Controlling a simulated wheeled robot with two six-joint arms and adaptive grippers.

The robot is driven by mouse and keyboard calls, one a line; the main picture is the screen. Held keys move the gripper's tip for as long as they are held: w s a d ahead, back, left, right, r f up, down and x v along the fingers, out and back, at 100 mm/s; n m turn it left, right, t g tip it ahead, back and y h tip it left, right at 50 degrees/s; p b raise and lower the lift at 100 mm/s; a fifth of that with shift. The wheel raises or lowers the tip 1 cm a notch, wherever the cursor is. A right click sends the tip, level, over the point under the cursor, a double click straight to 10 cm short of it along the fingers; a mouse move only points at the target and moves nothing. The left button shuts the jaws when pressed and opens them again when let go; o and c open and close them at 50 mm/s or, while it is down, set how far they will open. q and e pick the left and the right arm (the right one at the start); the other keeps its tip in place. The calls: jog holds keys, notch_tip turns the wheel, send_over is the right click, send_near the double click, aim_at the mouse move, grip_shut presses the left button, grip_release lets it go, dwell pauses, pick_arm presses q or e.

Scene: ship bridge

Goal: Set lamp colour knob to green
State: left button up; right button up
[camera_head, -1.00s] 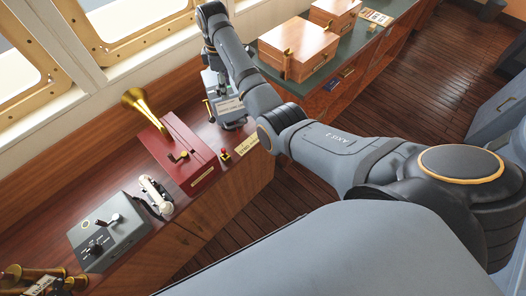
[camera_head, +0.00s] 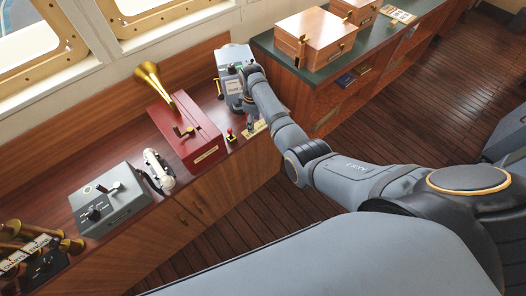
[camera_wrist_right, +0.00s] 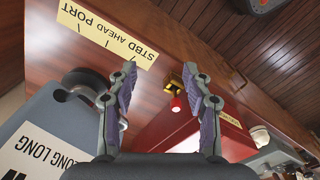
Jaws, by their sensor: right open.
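My right gripper (camera_head: 249,117) is low beside the grey device (camera_head: 229,60) at the console's far end, partly hidden by its own wrist. In the right wrist view it (camera_wrist_right: 163,78) is open, its fingers apart and nothing between them. A dark round knob (camera_wrist_right: 82,82) on the grey device (camera_wrist_right: 50,118) lies left of the fingers. I cannot tell whether this is the lamp colour knob or read its setting. Another grey box (camera_head: 112,205), with a black knob (camera_head: 94,214) and a lever, stands nearer on the console. My left gripper is not in view.
A small red-topped brass fitting (camera_head: 231,135) stands near the right gripper. A red box (camera_head: 190,130) with a brass horn (camera_head: 149,76) and a white handset (camera_head: 158,170) stand along the console. Wooden boxes (camera_head: 314,43) sit on the green counter. Open floor lies right.

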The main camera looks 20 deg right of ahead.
jog(key=s+d+f+m+b, duration=0.1)
jog(key=s+f, duration=0.4)
jog(key=f, duration=0.7)
jog(key=shift+s+f+m+b, duration=0.15)
jog(key=shift+f+m+b, duration=0.15)
jog(key=shift+b, duration=0.55)
jog(key=shift+d, duration=0.1)
jog(key=s+d+f+m+b, duration=0.1)
jog(key=s+d+f+m, duration=0.1)
jog(key=s+f, duration=0.9)
jog(key=s+d+f+m+b, duration=0.2)
jog(key=s+f+m, duration=0.1)
jog(key=s+f, duration=0.8)
jog(key=s+d+f+m, duration=0.1)
jog(key=s+f, duration=0.2)
jog(key=s, duration=0.4)
jog(key=s+d+f+m, duration=0.1)
jog(key=s+d+f, duration=0.1)
jog(key=s, duration=0.6)
jog(key=s+d+f+m+t+b, duration=0.1)
jog(key=s+f, duration=0.3)
jog(key=s, duration=0.4)
jog(key=shift+d+h, duration=0.3)
jog(key=shift+h, duration=0.1)
